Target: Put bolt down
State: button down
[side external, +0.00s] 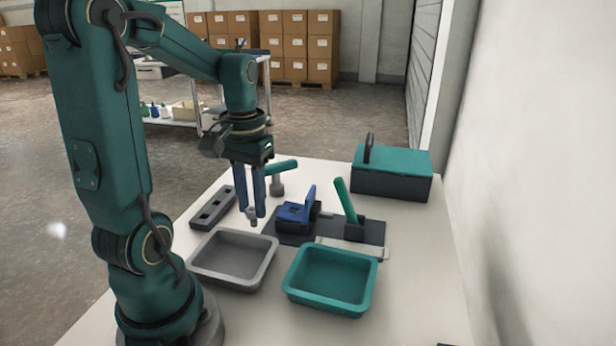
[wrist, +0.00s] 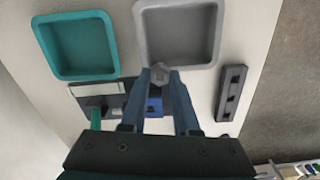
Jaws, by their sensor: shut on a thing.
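The bolt (side external: 252,214) is small and grey, and my gripper (side external: 253,212) is shut on it at the fingertips. In the wrist view the bolt's hexagonal head (wrist: 160,72) shows between the blue fingertips of my gripper (wrist: 160,80). In that view the bolt lies close to the near rim of the grey tray (wrist: 143,52). In the side view the bolt is held above the table, behind the grey tray (side external: 205,272). The grey tray looks empty. A teal tray (side external: 330,300) stands beside it and also looks empty.
A dark plate carries a blue clamp (side external: 297,212) and a green-handled lever (side external: 346,202) just right of my gripper. A dark slotted block (side external: 212,208) lies to the left. A teal-lidded toolbox (side external: 392,175) and a green-handled mallet-like tool (side external: 280,170) stand farther back.

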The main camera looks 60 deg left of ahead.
jog(key=s+a+n, duration=0.1)
jog(key=s+a, duration=0.1)
send_over(242, 254)
jog(key=shift+n, duration=0.4)
jog(key=shift+f, duration=3.95)
jog(key=shift+f, duration=0.1)
jog(key=c, duration=0.7)
grip_release()
jog(key=shift+o, duration=0.2)
